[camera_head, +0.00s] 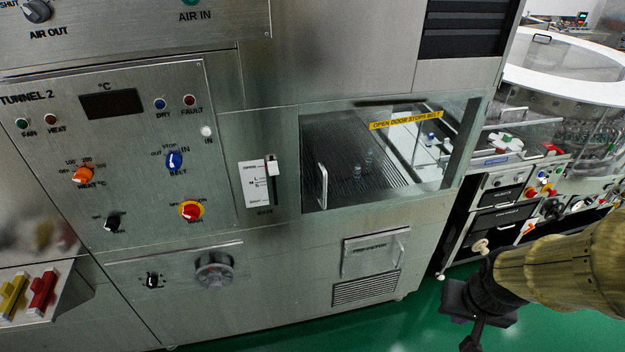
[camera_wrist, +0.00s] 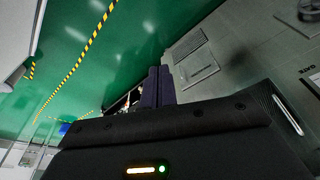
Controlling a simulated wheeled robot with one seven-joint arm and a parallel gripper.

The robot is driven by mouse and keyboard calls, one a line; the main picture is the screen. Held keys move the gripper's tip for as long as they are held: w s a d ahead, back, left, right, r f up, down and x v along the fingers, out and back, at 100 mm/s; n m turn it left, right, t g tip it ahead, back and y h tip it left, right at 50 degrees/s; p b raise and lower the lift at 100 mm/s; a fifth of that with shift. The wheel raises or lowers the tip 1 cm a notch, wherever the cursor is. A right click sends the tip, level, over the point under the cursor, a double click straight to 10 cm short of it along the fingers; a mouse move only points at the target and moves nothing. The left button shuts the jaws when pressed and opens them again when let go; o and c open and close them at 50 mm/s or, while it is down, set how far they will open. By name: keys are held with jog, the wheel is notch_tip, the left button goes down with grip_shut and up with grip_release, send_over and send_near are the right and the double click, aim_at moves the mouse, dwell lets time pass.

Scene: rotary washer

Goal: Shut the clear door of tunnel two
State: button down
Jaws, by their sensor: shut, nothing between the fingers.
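Tunnel two's clear door (camera_head: 408,122), with a yellow "OPEN DOOR STOPS BELT" label, is at the opening in the steel front in the head view. Its label slants against the opening's top edge; I cannot tell how far the door stands ajar. An upright pale handle (camera_head: 322,186) shows at the door's left. A similar pale bar (camera_wrist: 288,114) is at the right of the wrist view. My gripper (camera_wrist: 160,72) is shut and empty, its dark fingers side by side. In the head view it hangs low right, apart from the door, its fingertips near the bottom edge.
The tunnel two panel (camera_head: 130,150) with knobs and lamps is left of the opening. A vent grille (camera_head: 366,288) is below it. Green floor (camera_head: 400,335) lies clear in front.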

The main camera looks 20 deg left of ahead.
dwell(0.3)
jog(key=w+a+f+m+t+y+b, duration=0.25)
jog(key=w+a+f+m+b, duration=0.35)
jog(key=a, duration=0.5)
jog(key=w+a+f+m+t+y+b, duration=0.1)
jog(key=w+a+f+m+y, duration=0.3)
jog(key=a+f, duration=0.45)
jog(key=w+a+r+m+t+y+b, duration=0.1)
jog(key=w+a+r+m+y+b, duration=0.15)
jog(key=a, duration=0.25)
jog(key=w+a+r+m+t+y+b, duration=0.1)
jog(key=a+m+t, duration=0.1)
jog(key=a+m, duration=0.3)
jog(key=w+a+r+m+t+b, duration=0.1)
jog(key=w+r+m+t+b, duration=0.1)
jog(key=w+r+m+t, duration=0.2)
notch_tip(320, 180, up, 4)
jog(key=m+t, duration=0.1)
jog(key=m, duration=0.6)
jog(key=shift+w+a+f+y+b, duration=0.15)
jog(key=shift+w+f+y+b, duration=0.1)
jog(key=shift+y+b, duration=0.15)
